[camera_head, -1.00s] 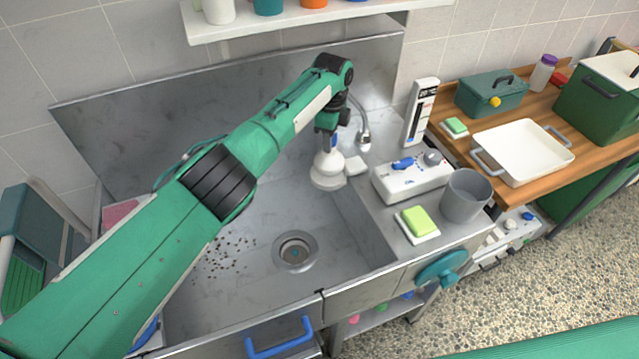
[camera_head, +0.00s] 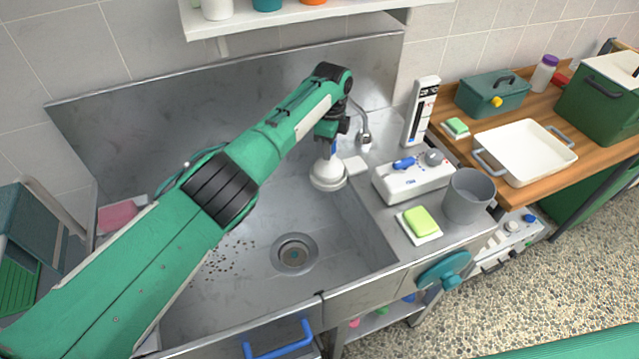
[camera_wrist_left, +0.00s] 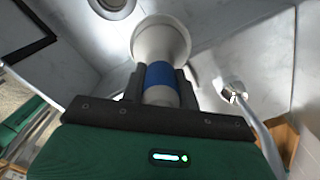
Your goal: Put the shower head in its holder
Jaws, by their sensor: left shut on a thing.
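The white shower head (camera_head: 328,174) has a wide round face and a blue band on its handle. My left gripper (camera_head: 333,140) is shut on the handle and holds it over the right part of the sink, face downward. In the left wrist view the shower head (camera_wrist_left: 160,42) shows between the fingers of the left gripper (camera_wrist_left: 160,78), around the blue band. A curved metal fixture (camera_head: 364,135) stands just right of the gripper, apart from it, and also shows in the wrist view (camera_wrist_left: 234,92). I cannot tell which part is the holder. My right gripper is out of view.
The steel sink (camera_head: 255,320) has a drain (camera_head: 294,254) and dark specks. On its right ledge are a small white block (camera_head: 357,165), a white control box (camera_head: 412,180), a grey cup (camera_head: 467,195) and a green sponge (camera_head: 420,220). A shelf (camera_head: 300,22) hangs above.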

